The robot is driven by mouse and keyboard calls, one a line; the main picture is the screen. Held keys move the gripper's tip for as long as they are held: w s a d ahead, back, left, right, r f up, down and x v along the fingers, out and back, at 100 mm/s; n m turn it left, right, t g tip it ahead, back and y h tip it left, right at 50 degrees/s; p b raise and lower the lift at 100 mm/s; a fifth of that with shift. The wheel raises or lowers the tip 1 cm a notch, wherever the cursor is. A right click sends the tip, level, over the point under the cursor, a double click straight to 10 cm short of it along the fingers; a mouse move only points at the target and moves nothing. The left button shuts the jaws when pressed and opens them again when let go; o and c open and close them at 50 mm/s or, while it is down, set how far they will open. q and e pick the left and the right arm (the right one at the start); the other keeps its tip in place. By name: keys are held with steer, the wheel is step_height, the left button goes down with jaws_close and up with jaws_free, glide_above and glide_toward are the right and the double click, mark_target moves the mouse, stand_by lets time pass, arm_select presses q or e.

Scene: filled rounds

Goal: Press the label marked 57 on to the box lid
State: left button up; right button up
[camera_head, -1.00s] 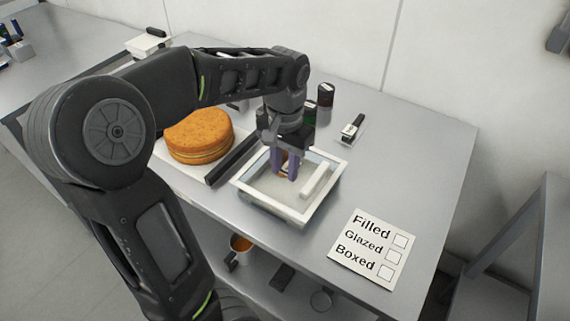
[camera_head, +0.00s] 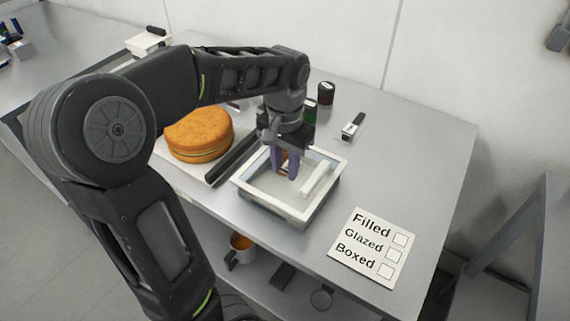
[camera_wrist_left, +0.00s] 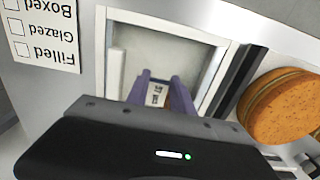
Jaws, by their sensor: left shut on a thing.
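The box (camera_head: 278,205) is a shallow grey one with a white-framed, pale lid (camera_head: 322,208) on the table; a raised white bar runs along the lid's right side. My left gripper (camera_head: 288,172) points down over the lid, its purple fingers shut on a small pale label. In the left wrist view, the label (camera_wrist_left: 155,95) shows dark print between the fingertips (camera_wrist_left: 160,92), too small to read surely. A brown bit shows beside it. I cannot tell whether the label touches the lid. My right gripper is not in view.
A round layered cake (camera_head: 198,136) stands left of the box, with a long dark bar (camera_head: 232,158) between them. A checklist card (camera_head: 370,248) lies front right. A dark jar (camera_head: 326,93) and a small black-and-white item (camera_head: 352,127) stand behind. An orange-filled mug (camera_head: 242,248) is on the lower shelf.

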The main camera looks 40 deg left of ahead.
arm_select(q)
steer(key=shift+f, duration=0.3)
steer(key=o, duration=0.9)
steer(key=o, duration=0.4)
steer(key=shift+r+p, duration=2.75)
steer(key=shift+r, duration=0.8)
